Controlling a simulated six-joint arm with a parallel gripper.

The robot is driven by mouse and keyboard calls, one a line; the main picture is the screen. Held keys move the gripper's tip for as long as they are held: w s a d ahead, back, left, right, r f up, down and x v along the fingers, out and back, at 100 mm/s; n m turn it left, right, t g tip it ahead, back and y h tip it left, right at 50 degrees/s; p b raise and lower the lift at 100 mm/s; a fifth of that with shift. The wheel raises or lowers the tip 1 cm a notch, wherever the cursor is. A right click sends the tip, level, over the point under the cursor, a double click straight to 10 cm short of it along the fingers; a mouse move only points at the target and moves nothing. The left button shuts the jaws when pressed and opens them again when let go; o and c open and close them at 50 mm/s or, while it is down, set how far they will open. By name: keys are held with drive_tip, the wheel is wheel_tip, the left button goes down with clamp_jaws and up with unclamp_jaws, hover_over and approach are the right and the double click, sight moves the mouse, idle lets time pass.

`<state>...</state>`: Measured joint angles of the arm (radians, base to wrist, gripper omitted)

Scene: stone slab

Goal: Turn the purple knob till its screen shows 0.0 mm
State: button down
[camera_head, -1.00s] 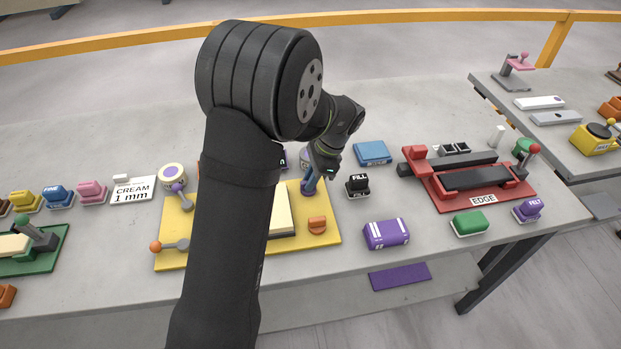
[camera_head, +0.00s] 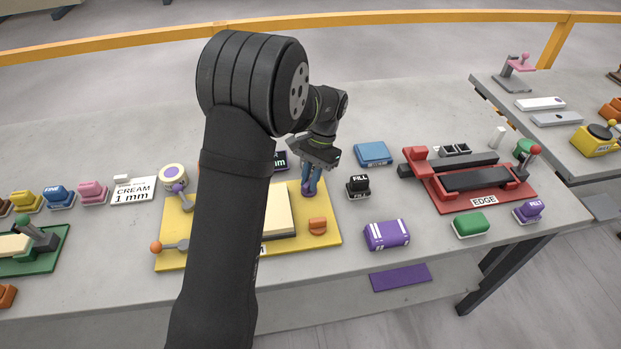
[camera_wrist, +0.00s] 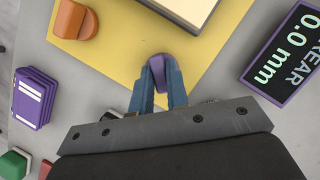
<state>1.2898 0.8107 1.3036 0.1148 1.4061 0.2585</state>
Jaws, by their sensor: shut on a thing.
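The purple knob (camera_wrist: 161,73) sits near a corner of the yellow plate (camera_wrist: 118,53). My gripper (camera_wrist: 159,84) is shut on the knob, with a blue finger on each side. In the head view my gripper (camera_head: 311,183) points down onto the knob (camera_head: 309,194) at the plate's right end. A dark screen with a purple frame (camera_wrist: 285,55) stands beside the plate and reads "REAR 0.0 mm" in the wrist view. In the head view the screen (camera_head: 281,160) is partly hidden behind my arm.
A cream slab (camera_head: 279,211) lies on the yellow plate, with an orange block (camera_head: 317,226) at its front right. A purple striped block (camera_head: 387,235), a black FILL block (camera_head: 358,187) and a blue block (camera_head: 373,153) stand to the right. Bare stone lies between them.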

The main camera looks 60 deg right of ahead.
drive_tip(key=shift+n, duration=0.6)
drive_tip(key=c, duration=1.4)
unclamp_jaws()
drive_tip(key=v, duration=1.7)
drive_tip(key=shift+w+r, duration=0.3)
drive_tip(key=x, duration=1.7)
drive_tip(key=shift+s+f, duration=0.25)
drive_tip(key=shift+f, duration=0.05)
drive_tip(key=shift+r, duration=0.1)
